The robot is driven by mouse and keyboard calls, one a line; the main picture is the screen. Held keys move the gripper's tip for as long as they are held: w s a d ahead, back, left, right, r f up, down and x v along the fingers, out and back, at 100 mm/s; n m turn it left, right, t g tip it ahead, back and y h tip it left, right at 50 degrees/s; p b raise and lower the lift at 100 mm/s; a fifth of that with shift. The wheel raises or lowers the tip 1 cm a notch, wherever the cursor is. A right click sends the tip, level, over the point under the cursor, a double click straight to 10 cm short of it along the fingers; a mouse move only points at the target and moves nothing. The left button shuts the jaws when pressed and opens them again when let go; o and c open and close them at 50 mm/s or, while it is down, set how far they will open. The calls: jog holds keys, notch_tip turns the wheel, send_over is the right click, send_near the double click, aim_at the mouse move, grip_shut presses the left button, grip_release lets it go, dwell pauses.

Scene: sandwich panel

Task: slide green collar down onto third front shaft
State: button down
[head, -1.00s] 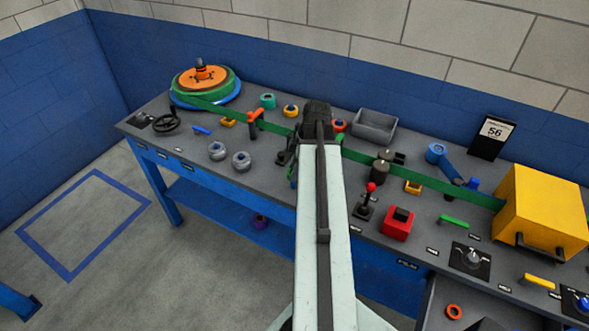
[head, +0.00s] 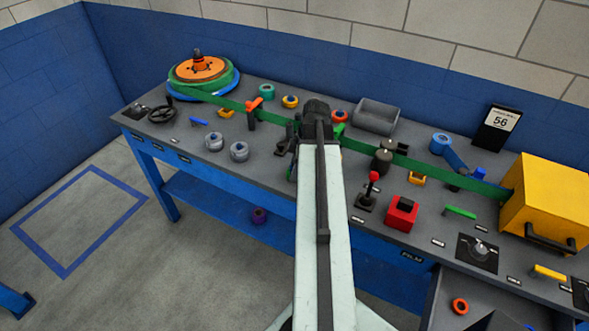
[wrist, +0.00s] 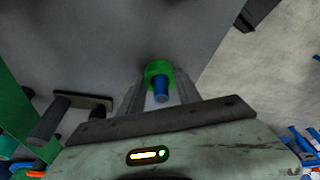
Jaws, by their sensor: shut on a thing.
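The green collar (wrist: 153,70) is between the two fingers of my gripper (wrist: 158,82) in the wrist view, and the jaws are shut on it. A blue shaft (wrist: 161,95) shows at the collar's middle, its end towards the camera. The collar appears to be around this shaft; how far down it sits, I cannot tell. In the head view my arm hides most of my gripper, the collar and the shaft.
The grey bench (head: 275,172) carries a green belt (head: 425,170) from a reel (head: 200,72) to a yellow box (head: 545,205). A red block (head: 401,214) and a red-knobbed lever (head: 370,190) stand right of my arm. A dark bracket (wrist: 75,100) is left of my gripper.

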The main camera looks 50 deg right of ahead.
jog(key=c, duration=0.7)
grip_release()
jog(key=shift+c, duration=0.2)
notch_tip(320, 180, up, 11)
jog(key=p, duration=1)
jog(key=shift+f+p, duration=0.15)
jog(key=shift+p, duration=0.2)
jog(key=shift+f, duration=0.1)
